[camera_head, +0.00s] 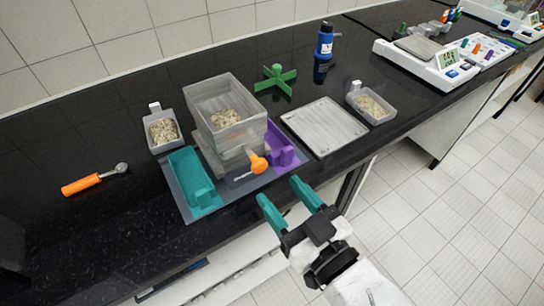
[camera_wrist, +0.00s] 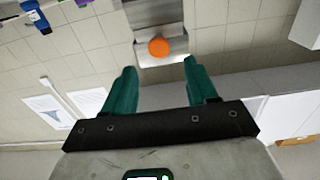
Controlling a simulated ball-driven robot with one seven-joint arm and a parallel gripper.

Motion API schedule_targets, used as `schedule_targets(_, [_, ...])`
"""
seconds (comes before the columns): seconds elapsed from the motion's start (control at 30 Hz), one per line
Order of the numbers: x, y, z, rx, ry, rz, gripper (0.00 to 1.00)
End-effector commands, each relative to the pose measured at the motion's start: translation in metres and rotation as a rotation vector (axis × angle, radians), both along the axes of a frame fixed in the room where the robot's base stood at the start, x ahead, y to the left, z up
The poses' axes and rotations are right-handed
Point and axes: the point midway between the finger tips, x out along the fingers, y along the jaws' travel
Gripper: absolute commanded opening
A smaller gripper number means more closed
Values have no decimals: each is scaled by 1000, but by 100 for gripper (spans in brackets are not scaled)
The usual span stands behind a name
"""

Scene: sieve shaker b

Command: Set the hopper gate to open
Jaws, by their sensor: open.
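The hopper (camera_head: 228,118) is a translucent grey box holding pale grain, standing on a grey base plate on the black bench. An orange knob (camera_head: 258,164) on a short lever sits low on its front side, above a slot in the lower housing. The gate plate itself is hidden. In the wrist view the orange knob (camera_wrist: 159,47) shows ahead, centred between the fingers. My gripper (camera_head: 282,192) has teal fingers, open and empty, in front of the bench edge. It is apart from the knob. It also shows open in the wrist view (camera_wrist: 160,70).
A teal bin (camera_head: 190,179) lies left of the hopper and a purple bin (camera_head: 287,156) right of it. Grain trays (camera_head: 160,130) (camera_head: 370,105), a flat grey tray (camera_head: 325,126), a green cross-shaped piece (camera_head: 275,80) and an orange-handled scoop (camera_head: 92,181) are nearby.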

Motion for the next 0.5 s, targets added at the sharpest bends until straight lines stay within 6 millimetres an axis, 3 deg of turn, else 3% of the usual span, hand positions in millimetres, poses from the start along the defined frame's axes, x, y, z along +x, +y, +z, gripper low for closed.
schedule_targets(0.5, [70,47,1,-2,2,-1,57])
